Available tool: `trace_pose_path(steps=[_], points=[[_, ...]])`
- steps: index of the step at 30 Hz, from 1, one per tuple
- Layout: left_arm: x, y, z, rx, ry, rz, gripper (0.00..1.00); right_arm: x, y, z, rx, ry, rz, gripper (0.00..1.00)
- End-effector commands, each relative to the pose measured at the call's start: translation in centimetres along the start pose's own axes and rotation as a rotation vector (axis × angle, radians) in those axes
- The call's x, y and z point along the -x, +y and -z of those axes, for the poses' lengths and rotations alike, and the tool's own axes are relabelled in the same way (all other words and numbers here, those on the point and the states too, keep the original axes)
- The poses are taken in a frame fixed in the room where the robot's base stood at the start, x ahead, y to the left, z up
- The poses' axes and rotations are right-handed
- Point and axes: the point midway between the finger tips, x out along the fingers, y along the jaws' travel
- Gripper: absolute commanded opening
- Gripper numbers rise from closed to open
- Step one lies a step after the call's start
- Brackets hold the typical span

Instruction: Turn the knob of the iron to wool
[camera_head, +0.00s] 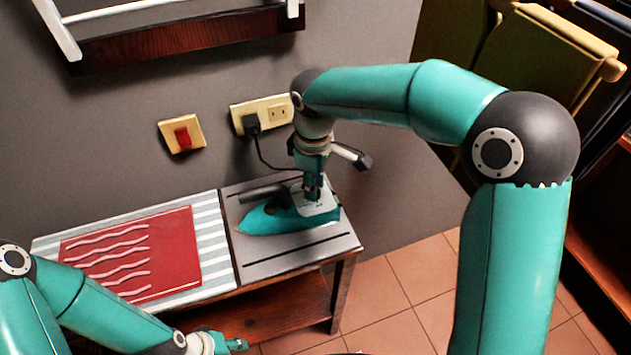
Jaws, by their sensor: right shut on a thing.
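The teal and white iron (270,217) rests on the grey right part of the ironing table, its pointed end toward the left. My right gripper (314,192) reaches down from above onto the rear top of the iron and is shut on its knob. The fingers hide the knob, so its setting and any fabric marks cannot be read. My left gripper (236,345) is low at the bottom edge, in front of the table and away from the iron. It is small and partly cut off, so its opening cannot be told.
The table (350,244) has a striped cover (213,255) on its left with a red cloth (180,250). A black plug and cord run from the wall socket (277,112) behind the iron. A red switch (182,137) is on the wall. Tiled floor lies at right.

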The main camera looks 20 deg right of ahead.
Motion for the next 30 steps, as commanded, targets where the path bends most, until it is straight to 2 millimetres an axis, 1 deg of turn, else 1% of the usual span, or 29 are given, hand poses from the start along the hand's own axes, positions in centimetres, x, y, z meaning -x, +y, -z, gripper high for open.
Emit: trace_pose_path(steps=[6,12,19,30], points=[[-0.03,-0.01,0.0,0.0,0.0,0.0,0.4,-0.01,-0.07,0.06,-0.159,0.001,0.001,0.0],[-0.06,-0.02,0.0,0.0,0.0,0.0,0.4,0.0,-0.07,0.07,-0.253,0.001,0.001,0.0],[-0.07,-0.02,0.0,0.0,0.0,0.0,0.4,0.01,-0.07,0.07,-0.3,0.001,0.001,0.0],[-0.07,-0.02,0.0,0.0,0.0,0.0,0.4,0.01,-0.07,0.07,-0.304,0.001,0.001,0.0]])
